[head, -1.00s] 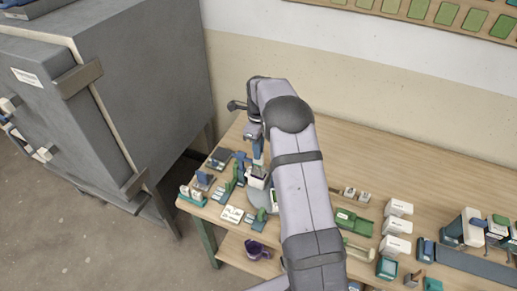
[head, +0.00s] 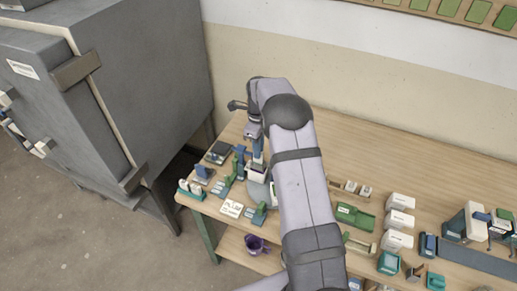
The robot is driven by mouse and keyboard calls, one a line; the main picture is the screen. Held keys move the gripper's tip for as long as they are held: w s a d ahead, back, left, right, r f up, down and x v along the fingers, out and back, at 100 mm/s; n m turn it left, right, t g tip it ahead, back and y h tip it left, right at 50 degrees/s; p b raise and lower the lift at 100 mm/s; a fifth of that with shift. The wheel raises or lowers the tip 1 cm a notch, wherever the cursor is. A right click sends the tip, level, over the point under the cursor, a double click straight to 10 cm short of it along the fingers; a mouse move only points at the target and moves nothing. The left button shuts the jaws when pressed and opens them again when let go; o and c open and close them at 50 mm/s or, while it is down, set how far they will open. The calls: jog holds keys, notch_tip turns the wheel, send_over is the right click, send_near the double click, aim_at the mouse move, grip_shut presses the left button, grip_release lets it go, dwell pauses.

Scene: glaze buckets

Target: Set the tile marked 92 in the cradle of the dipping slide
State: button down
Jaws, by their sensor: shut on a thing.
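My gripper (head: 257,151) is at the left end of the bench, pointing down, partly hidden by my own arm. It is shut on a small pale tile with a dark upper edge (head: 257,171). The tile's mark is too small to read, and I cannot tell if it touches anything below. At the bench's right end, a long blue-grey rail (head: 481,262) with a white upright block (head: 465,224) may be the dipping slide. Its cradle cannot be made out clearly.
Small green and blue stands (head: 227,186) crowd around the gripper. White boxes (head: 399,202), a green tray (head: 355,216) and a teal container (head: 389,263) stand between my arm and the rail. A purple cup (head: 256,244) sits on the lower shelf. The bench's back strip is clear.

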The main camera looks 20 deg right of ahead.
dwell(0.3)
jog(key=c, duration=1.7)
grip_release()
jog(key=shift+r, duration=0.1)
jog(key=shift+r+p, duration=2.65)
jog(key=shift+r, duration=0.8)
